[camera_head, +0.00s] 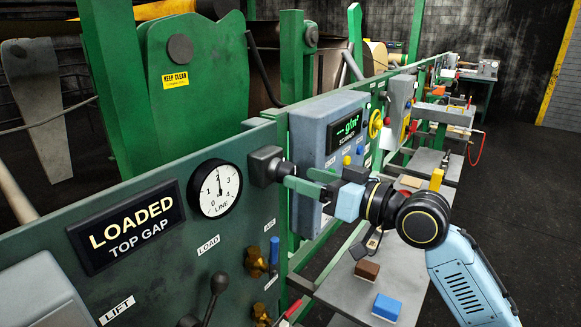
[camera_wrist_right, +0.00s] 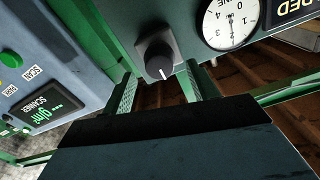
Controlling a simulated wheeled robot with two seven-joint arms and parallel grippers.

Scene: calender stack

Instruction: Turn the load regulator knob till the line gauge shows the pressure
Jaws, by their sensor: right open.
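The load regulator knob (camera_head: 265,166) is a dark knob on a grey square block, right of the line gauge on the green panel. In the right wrist view the knob (camera_wrist_right: 158,58) is round and black with a white mark. The white line gauge (camera_head: 215,188) has its black needle pointing up, near 2; part of the gauge (camera_wrist_right: 230,20) also shows in the right wrist view. My right gripper (camera_head: 298,179) is open, its green fingers pointing at the knob. In the right wrist view the fingertips (camera_wrist_right: 160,78) flank the knob's lower side; contact cannot be told. My left gripper is not in view.
A lit sign (camera_head: 127,226) reads LOADED TOP GAP. A black-knobbed lever (camera_head: 217,285) and brass fittings (camera_head: 256,262) stick out below the gauge. The grey scanner box (camera_head: 325,140) stands just behind the right gripper. A grey shelf (camera_head: 345,290) holds small blocks.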

